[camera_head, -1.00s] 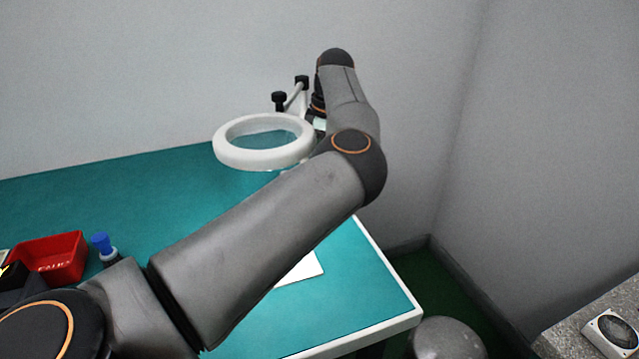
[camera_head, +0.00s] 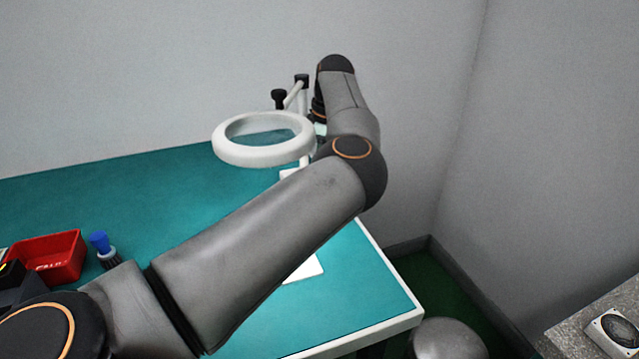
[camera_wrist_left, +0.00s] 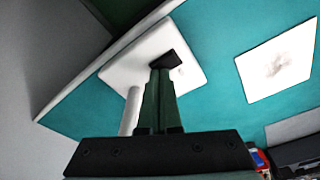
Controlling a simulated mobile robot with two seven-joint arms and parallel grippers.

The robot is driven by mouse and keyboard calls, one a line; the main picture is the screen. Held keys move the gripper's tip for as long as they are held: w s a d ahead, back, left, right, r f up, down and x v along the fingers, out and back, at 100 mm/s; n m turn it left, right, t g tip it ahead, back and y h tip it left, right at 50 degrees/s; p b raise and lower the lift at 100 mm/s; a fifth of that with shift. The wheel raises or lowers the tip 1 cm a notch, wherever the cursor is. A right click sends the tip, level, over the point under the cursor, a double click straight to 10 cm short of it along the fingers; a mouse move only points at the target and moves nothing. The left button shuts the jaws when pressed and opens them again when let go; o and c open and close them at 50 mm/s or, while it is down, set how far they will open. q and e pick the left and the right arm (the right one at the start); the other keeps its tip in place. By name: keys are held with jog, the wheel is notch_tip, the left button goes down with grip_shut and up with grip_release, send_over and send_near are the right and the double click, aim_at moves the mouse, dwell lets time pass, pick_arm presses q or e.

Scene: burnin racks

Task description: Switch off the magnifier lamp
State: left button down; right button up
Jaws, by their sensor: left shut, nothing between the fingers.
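The magnifier lamp (camera_head: 237,155) has a white ring head above the teal table, with a jointed arm with black knobs (camera_head: 279,99) behind it. In the left wrist view, its white base plate (camera_wrist_left: 118,72) and white post (camera_wrist_left: 131,110) show. A small black piece (camera_wrist_left: 172,59), which looks like a switch, is on the plate. My left gripper (camera_wrist_left: 159,76) is shut and empty, its fingertips over the plate at the black piece; I cannot tell whether they touch. In the head view my own arm hides this gripper. My right gripper is not in view.
A white sheet (camera_head: 308,269) lies on the teal table (camera_head: 370,290). A red bin (camera_head: 62,262) and a blue-capped bottle (camera_head: 101,242) stand at the left. Walls close off the back and right. A grey surface with a round-faced device (camera_head: 612,331) is at lower right.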

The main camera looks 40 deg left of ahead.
pick_arm(q)
jog(key=shift+f, duration=0.15)
jog(key=shift+r, duration=0.35)
notch_tip(320, 180, up, 6)
jog(key=p, duration=0.5)
jog(key=shift+r+p, duration=0.25)
jog(key=shift+p, duration=0.1)
jog(key=shift+f, duration=0.1)
